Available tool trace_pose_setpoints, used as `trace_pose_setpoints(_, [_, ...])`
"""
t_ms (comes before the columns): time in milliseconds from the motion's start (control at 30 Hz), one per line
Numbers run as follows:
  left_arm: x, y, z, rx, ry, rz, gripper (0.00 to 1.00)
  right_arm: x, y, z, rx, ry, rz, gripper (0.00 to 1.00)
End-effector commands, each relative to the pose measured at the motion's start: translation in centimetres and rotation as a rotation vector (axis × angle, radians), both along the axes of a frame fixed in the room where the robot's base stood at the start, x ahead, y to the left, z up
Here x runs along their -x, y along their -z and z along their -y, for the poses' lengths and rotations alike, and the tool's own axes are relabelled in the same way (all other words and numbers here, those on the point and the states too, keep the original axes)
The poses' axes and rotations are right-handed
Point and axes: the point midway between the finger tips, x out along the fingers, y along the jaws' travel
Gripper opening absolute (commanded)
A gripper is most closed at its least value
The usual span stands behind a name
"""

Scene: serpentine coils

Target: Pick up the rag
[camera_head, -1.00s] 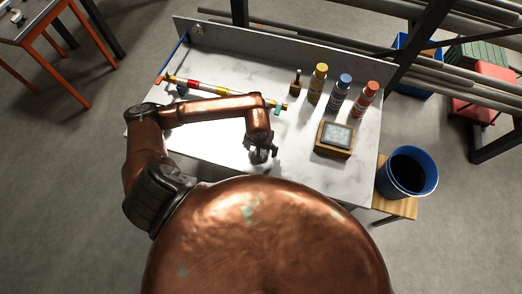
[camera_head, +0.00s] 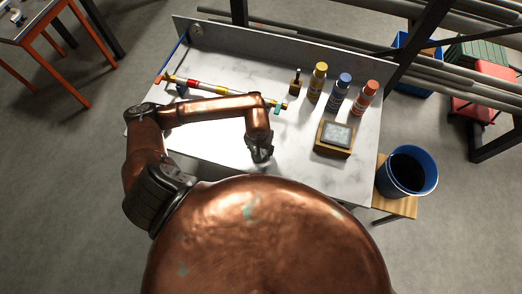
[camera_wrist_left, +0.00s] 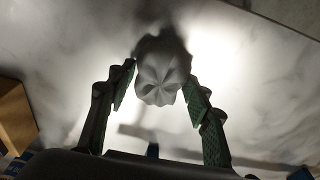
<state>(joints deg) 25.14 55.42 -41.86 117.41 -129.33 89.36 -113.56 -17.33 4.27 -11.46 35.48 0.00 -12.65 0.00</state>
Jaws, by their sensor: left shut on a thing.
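The rag (camera_wrist_left: 162,75) is a grey, bunched cloth with folds that meet in the middle, seen in the left wrist view between the fingers. My left gripper (camera_wrist_left: 162,92) is shut on it, with one green-padded finger on each side. In the head view my left gripper (camera_head: 261,153) is over the front part of the white marble table (camera_head: 220,150). There the rag cannot be told apart from the dark fingers. I cannot tell if the rag still touches the table. My right gripper is not in view.
A striped rod (camera_head: 215,89) lies along the table. A small dark bottle (camera_head: 295,83) and yellow (camera_head: 317,83), blue (camera_head: 339,94) and red-orange (camera_head: 364,99) capped bottles stand at the back. A wooden block with a grey top (camera_head: 334,138) is right of the gripper. A blue bucket (camera_head: 431,175) stands beyond the right edge.

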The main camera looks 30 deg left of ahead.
Motion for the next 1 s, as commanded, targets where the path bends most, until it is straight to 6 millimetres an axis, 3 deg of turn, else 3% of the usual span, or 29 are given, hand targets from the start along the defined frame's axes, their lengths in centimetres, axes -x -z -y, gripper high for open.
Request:
trace_pose_setpoints(267, [-0.1, -0.4, 0.0, 0.000, 0.000, 0.002, 0.22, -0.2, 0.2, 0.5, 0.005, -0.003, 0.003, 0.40])
trace_pose_setpoints(467, [-0.2, -2.8, 0.0, -0.002, 0.003, 0.007, 0.22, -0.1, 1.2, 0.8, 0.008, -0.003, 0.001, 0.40])
trace_pose_setpoints(733, [4.4, -9.3, 2.6, 0.001, 0.009, 0.008, 0.22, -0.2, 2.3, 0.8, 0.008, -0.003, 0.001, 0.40])
trace_pose_setpoints(1000, [10.6, -12.1, 6.0, 0.002, 0.010, 0.006, 0.22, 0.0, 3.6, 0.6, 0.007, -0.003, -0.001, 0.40])
